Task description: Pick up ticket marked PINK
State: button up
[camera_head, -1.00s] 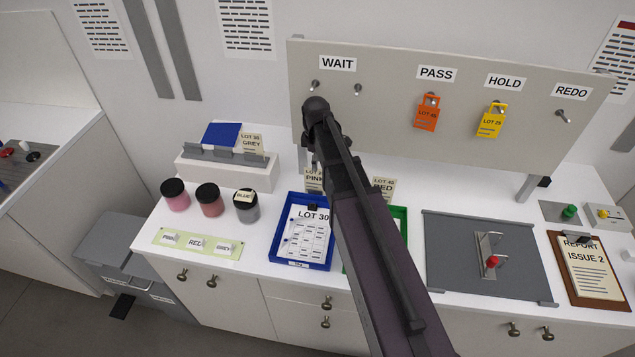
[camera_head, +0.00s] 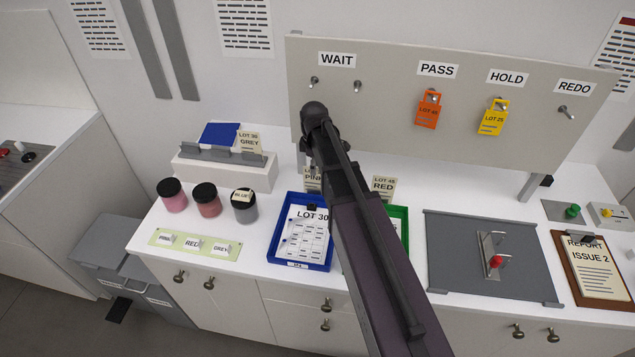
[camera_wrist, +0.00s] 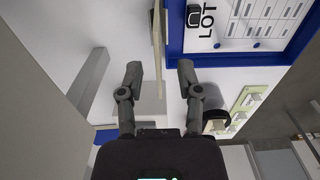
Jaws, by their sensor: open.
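The cream ticket marked PINK (camera_head: 313,180) stands upright behind the blue tray (camera_head: 301,265). My arm hides its right part in the head view. In the wrist view a thin cream card (camera_wrist: 158,50), seen nearly edge-on, looks to be this ticket. My gripper (camera_wrist: 160,72) is open, with one finger on each side of the card's line and no visible contact. My arm mostly hides the gripper in the head view. The blue tray's corner and its LOT sheet also show at the upper right of the wrist view (camera_wrist: 173,30).
A similar ticket marked RED (camera_head: 383,187) stands behind the green tray (camera_head: 399,222), partly hidden by my arm. Three jars (camera_head: 206,200) and a white stand with a GREY ticket (camera_head: 249,141) are at left. A pegboard panel (camera_head: 388,105) rises behind. A grey mat (camera_head: 455,280) lies right.

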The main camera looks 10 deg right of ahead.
aim_at(315, 181)
jog(key=shift+f+b, duration=2.25)
jog(key=shift+f, duration=0.15)
grip_shut()
